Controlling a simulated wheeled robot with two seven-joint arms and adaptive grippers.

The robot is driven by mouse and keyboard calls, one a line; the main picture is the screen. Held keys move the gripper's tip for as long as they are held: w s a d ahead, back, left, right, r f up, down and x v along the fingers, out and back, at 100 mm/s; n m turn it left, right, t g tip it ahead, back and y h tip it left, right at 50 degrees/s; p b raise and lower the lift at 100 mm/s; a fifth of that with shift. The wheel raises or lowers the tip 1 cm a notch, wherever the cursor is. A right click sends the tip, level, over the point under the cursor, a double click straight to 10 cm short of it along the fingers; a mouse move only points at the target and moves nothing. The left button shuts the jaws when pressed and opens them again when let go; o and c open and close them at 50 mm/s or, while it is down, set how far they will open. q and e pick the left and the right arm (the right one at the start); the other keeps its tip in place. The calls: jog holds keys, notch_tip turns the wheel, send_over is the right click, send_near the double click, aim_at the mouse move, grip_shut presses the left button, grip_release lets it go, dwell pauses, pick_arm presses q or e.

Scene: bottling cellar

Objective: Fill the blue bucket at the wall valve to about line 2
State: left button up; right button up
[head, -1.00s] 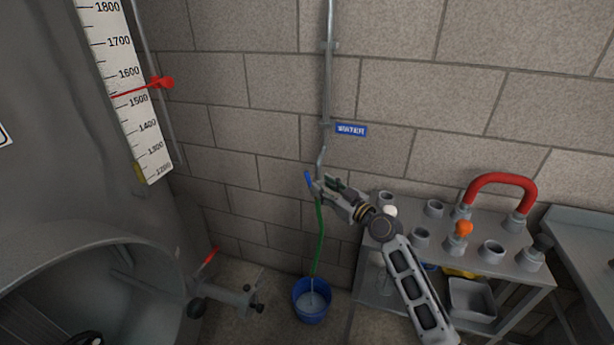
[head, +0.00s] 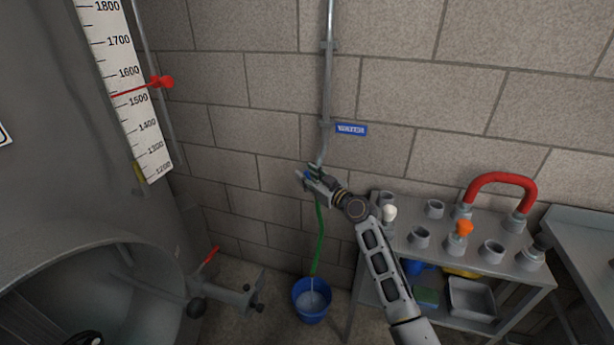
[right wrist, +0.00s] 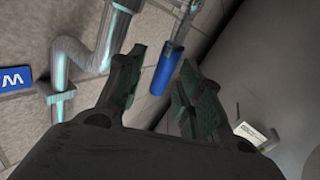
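The blue bucket (head: 312,314) stands upright on the floor by the wall. A green hose (head: 319,240) hangs from the wall valve down to it. A pale streak shows inside the bucket; its lines and water level are too small to read. My right gripper (head: 308,176) is up at the valve, below the steel pipe, and mostly hides the blue valve handle in the head view. In the right wrist view the blue handle (right wrist: 165,70) shows beyond and between the spread fingers (right wrist: 157,85), with gaps on both sides. My left gripper is not in view.
A steel pipe (head: 327,90) runs down the block wall beside a blue water sign (head: 352,130). A bench with fittings and a red hose (head: 502,180) stands right. A tank with a level scale (head: 135,100) and a red-handled valve (head: 210,257) are left.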

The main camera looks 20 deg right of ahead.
jog(key=shift+w+a, duration=0.15)
jog(key=shift+w, duration=0.15)
jog(key=shift+c, duration=0.2)
grip_shut()
